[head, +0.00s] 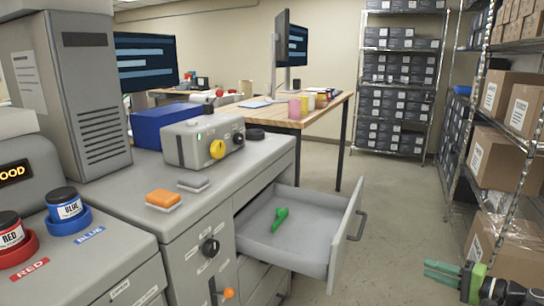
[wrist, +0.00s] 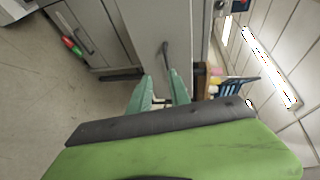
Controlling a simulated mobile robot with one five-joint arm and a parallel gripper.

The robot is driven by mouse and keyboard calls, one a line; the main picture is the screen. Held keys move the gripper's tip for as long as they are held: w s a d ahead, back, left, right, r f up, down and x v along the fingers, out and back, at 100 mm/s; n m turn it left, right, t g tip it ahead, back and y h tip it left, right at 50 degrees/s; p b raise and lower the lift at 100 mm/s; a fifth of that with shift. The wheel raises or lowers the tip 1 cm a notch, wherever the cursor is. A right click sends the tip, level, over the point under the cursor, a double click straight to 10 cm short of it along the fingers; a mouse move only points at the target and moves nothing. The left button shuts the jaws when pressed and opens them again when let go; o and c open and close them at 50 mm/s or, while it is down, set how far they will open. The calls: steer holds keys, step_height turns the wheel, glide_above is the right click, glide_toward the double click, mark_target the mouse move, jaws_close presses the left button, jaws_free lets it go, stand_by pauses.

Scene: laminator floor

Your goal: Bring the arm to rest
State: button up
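My gripper (head: 428,271) shows at the lower right of the head view, stretched level over the floor and pointing left, apart from the cabinet and the drawer. In the wrist view its two teal fingers (wrist: 160,78) stand apart with nothing between them. The rest of my arm is mostly cut off by the right edge of the head view.
An open grey drawer (head: 262,242) juts from the cabinet and holds a green object (head: 280,218). Shelves with cardboard boxes (head: 496,158) stand close on the right. The aisle floor (head: 395,205) between is clear.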

steer(key=a+f+n+g+h, duration=0.35)
steer(key=a+f, duration=0.25)
steer(key=a, duration=0.6)
steer(key=a+f+n+g+h, duration=0.25)
steer(key=a+f+g, duration=0.35)
steer(key=a, duration=0.6)
steer(key=a+f+n+g+h, duration=0.35)
steer(key=a+f, duration=0.35)
steer(key=a, duration=0.5)
step_height(320, 180, up, 16)
steer(key=w+p, duration=0.1)
steer(key=p, duration=1.5)
steer(key=shift+n, duration=0.35)
